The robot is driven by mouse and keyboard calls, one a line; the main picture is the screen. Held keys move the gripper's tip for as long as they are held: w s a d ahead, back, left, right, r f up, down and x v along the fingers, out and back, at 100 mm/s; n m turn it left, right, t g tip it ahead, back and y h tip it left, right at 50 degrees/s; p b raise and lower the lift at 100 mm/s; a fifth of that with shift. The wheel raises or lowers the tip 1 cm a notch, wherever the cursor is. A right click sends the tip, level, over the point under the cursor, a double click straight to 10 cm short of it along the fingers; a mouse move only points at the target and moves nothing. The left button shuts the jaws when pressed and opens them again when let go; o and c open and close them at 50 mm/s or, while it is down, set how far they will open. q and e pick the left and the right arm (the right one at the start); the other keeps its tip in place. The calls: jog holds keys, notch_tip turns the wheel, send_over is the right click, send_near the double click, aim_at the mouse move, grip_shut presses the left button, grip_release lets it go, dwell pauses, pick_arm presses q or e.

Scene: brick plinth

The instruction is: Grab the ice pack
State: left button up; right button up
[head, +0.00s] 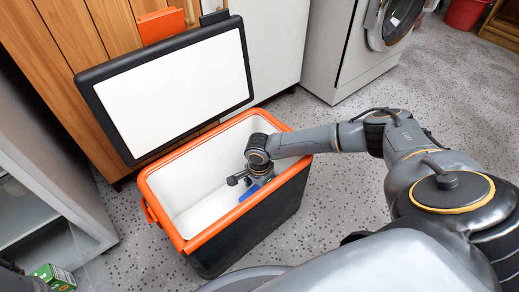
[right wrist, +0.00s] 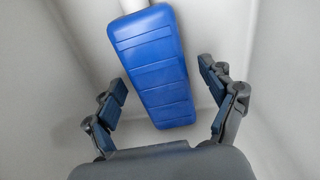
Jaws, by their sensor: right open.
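The ice pack (right wrist: 152,68) is a blue, ribbed slab inside the white-lined cooler (head: 148,190). In the right wrist view it lies between and beyond the two fingers. In the head view only a small blue patch of the ice pack (head: 249,192) shows beside my gripper. My right gripper (right wrist: 162,108) is open, with one finger on each side of the ice pack and a gap to each. In the head view my right gripper (head: 247,182) reaches down into the cooler. My left gripper is not in view.
The cooler has an orange rim, and its lid (head: 172,88) stands open behind it. A washing machine (head: 365,45) stands at the back right. A green box (head: 54,277) is at the lower left. Speckled floor is free right of the cooler.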

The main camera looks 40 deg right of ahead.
jog(key=shift+c, duration=0.4)
jog(key=c, duration=1.4)
jog(key=shift+c, duration=0.2)
